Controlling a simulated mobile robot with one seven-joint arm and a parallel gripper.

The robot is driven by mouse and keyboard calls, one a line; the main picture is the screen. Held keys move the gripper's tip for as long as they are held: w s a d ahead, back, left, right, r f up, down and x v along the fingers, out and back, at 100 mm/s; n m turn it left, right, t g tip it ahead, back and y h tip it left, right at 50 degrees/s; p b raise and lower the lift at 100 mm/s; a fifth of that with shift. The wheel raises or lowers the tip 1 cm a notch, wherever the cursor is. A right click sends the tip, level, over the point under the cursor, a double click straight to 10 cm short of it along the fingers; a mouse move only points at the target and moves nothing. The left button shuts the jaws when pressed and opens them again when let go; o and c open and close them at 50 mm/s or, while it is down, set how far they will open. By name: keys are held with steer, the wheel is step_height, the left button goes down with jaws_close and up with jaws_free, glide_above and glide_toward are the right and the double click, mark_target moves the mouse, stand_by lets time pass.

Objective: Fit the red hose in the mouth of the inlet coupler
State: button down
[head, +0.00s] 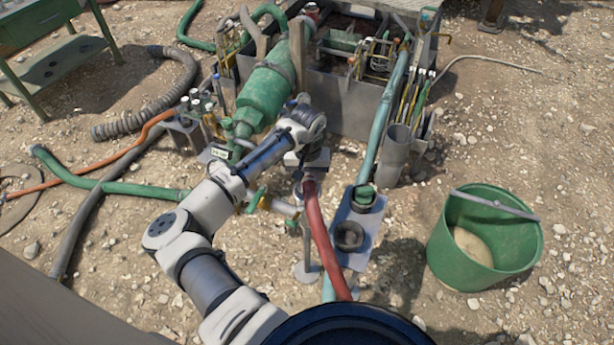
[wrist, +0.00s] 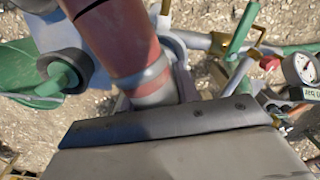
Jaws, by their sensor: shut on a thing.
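The red hose (head: 322,235) rises from near my base to my gripper (head: 309,168), which is shut on it near its upper end. In the wrist view the red hose (wrist: 118,40) has a grey band (wrist: 142,80) near its end, which goes down toward the jaws (wrist: 165,120). A grey rounded fitting (wrist: 178,48), apparently the inlet coupler, shows partly behind the hose and joins a pipe (wrist: 200,40). The hose and jaws hide its mouth, so I cannot tell whether the hose end is in it, touching it or apart.
Just right of the hose, a plate carries a dark cup (head: 350,236) and a green-topped fitting (head: 365,196). A valve pipe (head: 284,207) lies to the left. A green bucket (head: 455,240) stands on open gravel at right. The tank (head: 350,112) is behind.

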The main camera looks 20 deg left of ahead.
steer(key=shift+f, duration=0.9)
stand_by(1.0)
steer(key=c, duration=0.9)
jaws_free()
steer(key=shift+c, duration=0.2)
steer(key=shift+f, duration=0.1)
step_height(320, 180, up, 14)
steer(key=shift+f+b, duration=0.1)
steer(key=shift+b, duration=0.6)
